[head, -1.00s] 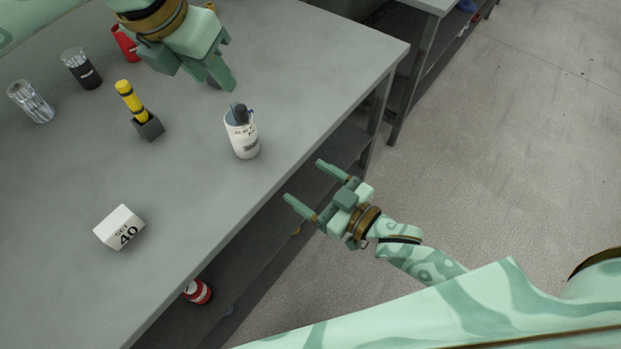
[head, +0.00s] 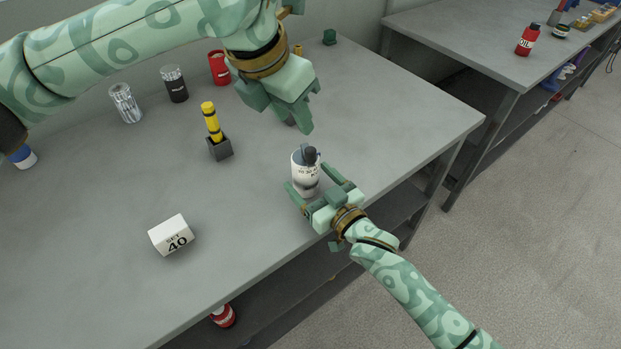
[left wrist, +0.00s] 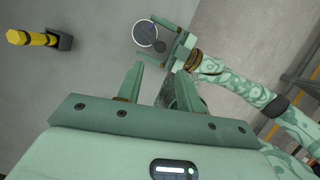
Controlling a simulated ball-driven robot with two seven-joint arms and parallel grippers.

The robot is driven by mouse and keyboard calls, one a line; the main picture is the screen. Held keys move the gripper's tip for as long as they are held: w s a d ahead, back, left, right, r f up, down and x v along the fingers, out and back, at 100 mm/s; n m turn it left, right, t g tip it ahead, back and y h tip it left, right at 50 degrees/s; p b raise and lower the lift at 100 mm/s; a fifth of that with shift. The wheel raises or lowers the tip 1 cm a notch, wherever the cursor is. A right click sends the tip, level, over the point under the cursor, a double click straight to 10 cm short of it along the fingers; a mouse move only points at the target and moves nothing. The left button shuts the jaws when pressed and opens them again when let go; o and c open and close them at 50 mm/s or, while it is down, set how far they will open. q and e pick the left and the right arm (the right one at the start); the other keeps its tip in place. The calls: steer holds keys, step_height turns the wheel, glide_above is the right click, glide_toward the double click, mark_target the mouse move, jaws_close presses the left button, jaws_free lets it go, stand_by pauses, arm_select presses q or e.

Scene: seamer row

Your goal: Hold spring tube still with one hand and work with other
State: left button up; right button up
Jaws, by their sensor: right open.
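A white labelled tube (head: 304,180), which I take to be the spring tube, stands upright near the table's front edge. Dark items stick out of its top. In the left wrist view its round mouth (left wrist: 145,35) shows at the top. My right gripper (head: 306,176) is open, with one finger on each side of the tube. I cannot tell whether the fingers touch it. My left gripper (head: 282,119) is above the table, behind the tube and slightly left of it. In the left wrist view its fingers (left wrist: 157,66) are apart, with nothing seen held between them.
A grey holder (head: 220,150) with a yellow-and-black tool (head: 211,118) stands to the left. A white "SET 40" block (head: 171,236) lies front left. Clear (head: 125,104), black (head: 174,84) and red (head: 219,68) containers stand at the back. The table's right side is mostly clear.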

steer(key=shift+w+a, duration=0.25)
steer(key=shift+w, duration=0.05)
